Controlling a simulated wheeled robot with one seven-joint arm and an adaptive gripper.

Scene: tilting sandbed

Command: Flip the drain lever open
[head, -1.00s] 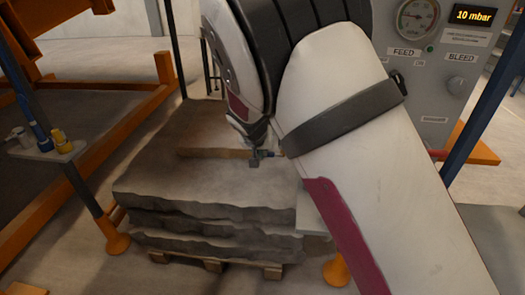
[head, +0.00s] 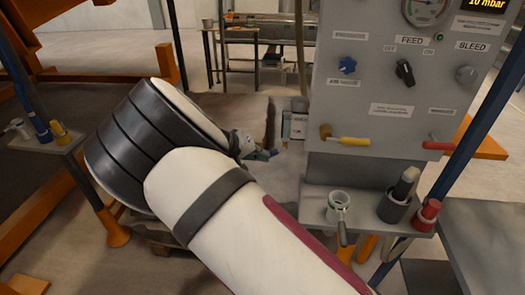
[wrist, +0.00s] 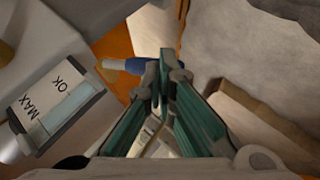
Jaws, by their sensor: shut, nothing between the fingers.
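My gripper (head: 262,155) is shut and empty, just left of the grey panel in the head view. In the wrist view its closed fingertips (wrist: 166,62) point up the picture. A blue-handled lever (wrist: 130,66) with a pale end lies just left of the fingertips there; I cannot tell if they touch. No drain label is readable, so I cannot confirm that this is the drain lever. A sight glass (wrist: 60,105) marked MAX and OK is left of the gripper; a small box (head: 293,124) at the panel's left edge may be the same thing.
The panel (head: 380,85) carries a yellow lever (head: 345,140), a red lever (head: 438,145) and several knobs. A shelf (head: 365,200) below holds cups and tools. A wooden strip (wrist: 258,118) and grey rough blocks are on the right in the wrist view.

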